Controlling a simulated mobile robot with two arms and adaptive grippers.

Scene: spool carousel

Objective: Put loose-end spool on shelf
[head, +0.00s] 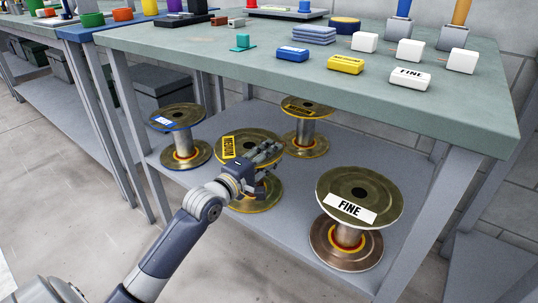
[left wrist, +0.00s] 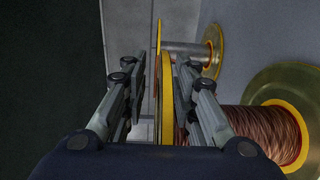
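Several wire spools stand upright on the table's lower shelf (head: 205,190). The middle spool (head: 232,136) has a yellow label on its brass top flange; its copper winding (left wrist: 268,132) shows in the left wrist view. My left gripper (head: 268,156) reaches over its right side, covering part of it. In the left wrist view my left gripper (left wrist: 162,105) is open, its fingers on either side of the flange edge (left wrist: 168,90), with a gap on the left. I cannot tell which spool has the loose end. My right gripper is not in view.
A blue-label spool (head: 178,116) stands left, a yellow-label spool (head: 308,107) behind, and a FINE spool (head: 360,190) right. The green tabletop (head: 250,65) overhangs the shelf; a leg (head: 440,215) stands right. Small blocks, including a white FINE block (head: 409,78), sit on top.

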